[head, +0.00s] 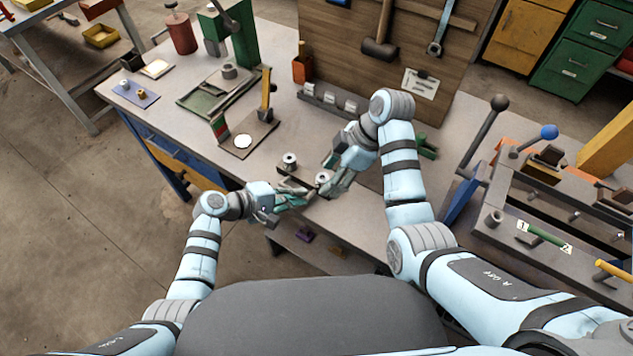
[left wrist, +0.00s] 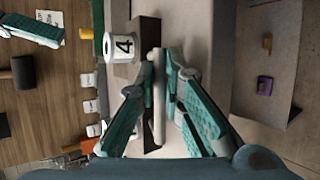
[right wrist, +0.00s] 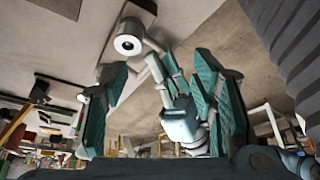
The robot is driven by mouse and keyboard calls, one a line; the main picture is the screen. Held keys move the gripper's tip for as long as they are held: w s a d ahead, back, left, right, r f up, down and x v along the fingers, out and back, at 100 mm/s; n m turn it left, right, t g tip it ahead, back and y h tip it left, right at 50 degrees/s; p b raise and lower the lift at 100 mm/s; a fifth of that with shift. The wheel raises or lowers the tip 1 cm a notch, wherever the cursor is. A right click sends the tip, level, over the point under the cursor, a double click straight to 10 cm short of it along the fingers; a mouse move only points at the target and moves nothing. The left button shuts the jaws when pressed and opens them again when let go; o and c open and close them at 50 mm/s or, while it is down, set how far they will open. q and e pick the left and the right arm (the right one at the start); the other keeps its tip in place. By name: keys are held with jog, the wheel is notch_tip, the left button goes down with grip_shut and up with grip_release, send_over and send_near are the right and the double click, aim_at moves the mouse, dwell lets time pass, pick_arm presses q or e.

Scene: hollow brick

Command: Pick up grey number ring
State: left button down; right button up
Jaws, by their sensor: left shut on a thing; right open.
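A pale grey-white ring with a black 4 (left wrist: 118,46) stands on a dark brown block (left wrist: 149,32) in the left wrist view. The head view shows two pale rings: one near my right fingertips (head: 323,177), another farther left (head: 289,158). My left gripper (head: 304,194) is shut on a thin pale bar (left wrist: 159,95), low over the table's front edge. The bar (right wrist: 155,68) also shows in the right wrist view. My right gripper (right wrist: 160,85) is open; a ring (right wrist: 128,44) lies beyond its fingertips. Whether the fingers touch it is unclear.
The two grippers are close together at the front edge of the workbench (head: 235,178). A brown board with a white disc (head: 243,141) and a green tray (head: 212,92) lie farther left. Several small pale blocks (head: 329,98) line the back. Levers (head: 484,130) stand at the right.

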aim_at(323, 178)
notch_tip(323, 178, up, 5)
jog(key=d+m+t+h, duration=0.1)
jog(key=d+m+t, duration=0.15)
jog(key=m, duration=0.25)
jog(key=shift+m, duration=0.8)
jog(key=x, duration=1.2)
jog(key=shift+w+f, duration=0.1)
jog(key=shift+w, duration=0.3)
jog(key=shift+d, duration=0.1)
grip_shut()
